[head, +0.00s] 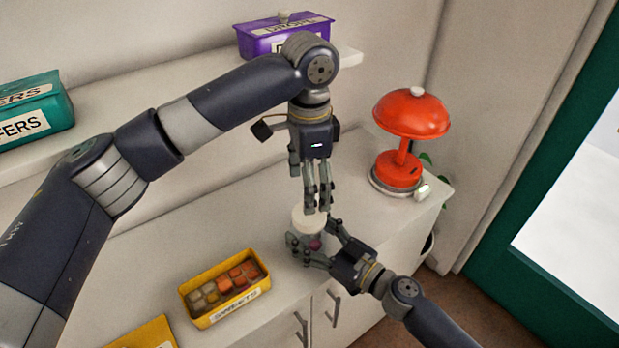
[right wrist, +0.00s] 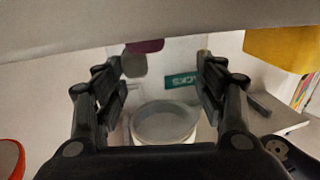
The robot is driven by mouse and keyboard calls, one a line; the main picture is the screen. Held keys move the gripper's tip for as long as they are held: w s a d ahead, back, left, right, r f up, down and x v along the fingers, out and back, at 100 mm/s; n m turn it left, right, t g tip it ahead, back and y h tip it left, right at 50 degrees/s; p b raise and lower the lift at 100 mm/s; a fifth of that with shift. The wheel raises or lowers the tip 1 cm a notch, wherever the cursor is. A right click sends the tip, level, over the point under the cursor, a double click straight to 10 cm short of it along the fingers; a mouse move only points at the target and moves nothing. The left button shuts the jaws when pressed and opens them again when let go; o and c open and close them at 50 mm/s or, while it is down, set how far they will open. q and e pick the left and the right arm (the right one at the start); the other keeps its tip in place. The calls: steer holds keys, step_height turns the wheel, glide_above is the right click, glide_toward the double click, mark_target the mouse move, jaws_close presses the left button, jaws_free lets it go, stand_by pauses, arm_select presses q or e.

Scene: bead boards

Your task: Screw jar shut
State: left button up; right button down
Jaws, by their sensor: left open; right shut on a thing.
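A clear jar (head: 305,241) stands on the white counter with a purple piece visible inside. A white round lid (head: 308,221) is at its top; I cannot tell how tightly it sits. My right gripper (head: 318,245) comes from the lower right and is shut on the jar's sides. In the right wrist view the jar (right wrist: 182,58) is between the fingers, with a pale round rim (right wrist: 165,124) below and a green label. My left gripper (head: 318,207) points down just over the lid, open, its fingertips close to the lid; contact is unclear.
A yellow sweets box (head: 208,320) with several pieces is left of the jar, another yellow box (head: 146,335) nearer. A red lamp (head: 402,170) stands behind right. Teal (head: 35,112) and purple (head: 284,38) boxes sit on the shelf. The counter (head: 160,255) between is clear.

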mark_target(309, 232)
arm_select(q)
steer(key=n, duration=0.6)
steer(key=shift+r+n, duration=0.25)
steer(key=shift+n, duration=0.15)
steer(key=n, duration=0.6)
steer(key=shift+r, duration=0.2)
steer(key=shift+f, duration=0.1)
steer(key=shift+f, duration=3.9)
steer(key=c, duration=1.1)
